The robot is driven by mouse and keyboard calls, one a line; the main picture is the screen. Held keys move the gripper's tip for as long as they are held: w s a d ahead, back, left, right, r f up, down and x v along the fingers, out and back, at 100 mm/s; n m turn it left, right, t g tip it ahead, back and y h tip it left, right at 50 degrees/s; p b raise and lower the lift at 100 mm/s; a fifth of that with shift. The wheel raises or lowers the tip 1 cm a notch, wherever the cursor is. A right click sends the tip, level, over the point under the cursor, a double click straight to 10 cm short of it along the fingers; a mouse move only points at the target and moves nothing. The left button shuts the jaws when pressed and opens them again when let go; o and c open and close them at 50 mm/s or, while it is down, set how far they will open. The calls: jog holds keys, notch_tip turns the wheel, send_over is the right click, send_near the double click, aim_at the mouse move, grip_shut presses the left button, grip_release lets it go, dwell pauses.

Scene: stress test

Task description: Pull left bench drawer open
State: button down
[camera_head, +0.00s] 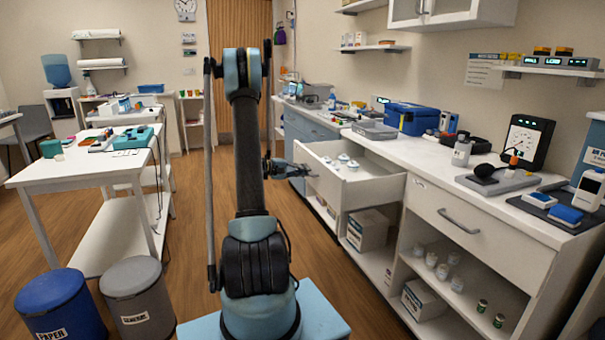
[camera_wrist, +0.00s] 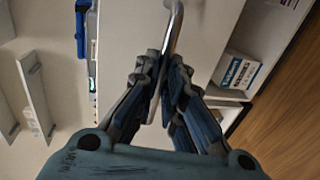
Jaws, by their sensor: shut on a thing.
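The left bench drawer (camera_head: 385,188) stands pulled well out from the white bench, with several small white-and-blue items (camera_head: 344,159) lying inside. Its white front (camera_wrist: 130,35) fills much of the wrist view. A metal bar handle (camera_wrist: 174,28) runs between the fingers there. In the wrist view my gripper (camera_wrist: 163,82) is shut on the handle, one finger on each side.
A second drawer (camera_head: 479,228) to the right is shut. Open shelves below hold boxes (camera_head: 369,229) and small jars (camera_head: 443,271). A white table (camera_head: 85,160) and two bins (camera_head: 133,297) stand at left. Wooden floor lies clear between the table and the bench.

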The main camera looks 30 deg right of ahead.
jog(key=shift+s+f, duration=0.15)
jog(key=shift+s, duration=0.15)
jog(key=c, duration=1.8)
grip_release()
jog(key=shift+d, duration=0.1)
jog(key=shift+o, duration=0.5)
jog(key=shift+w, duration=0.15)
jog(key=v, duration=1.2)
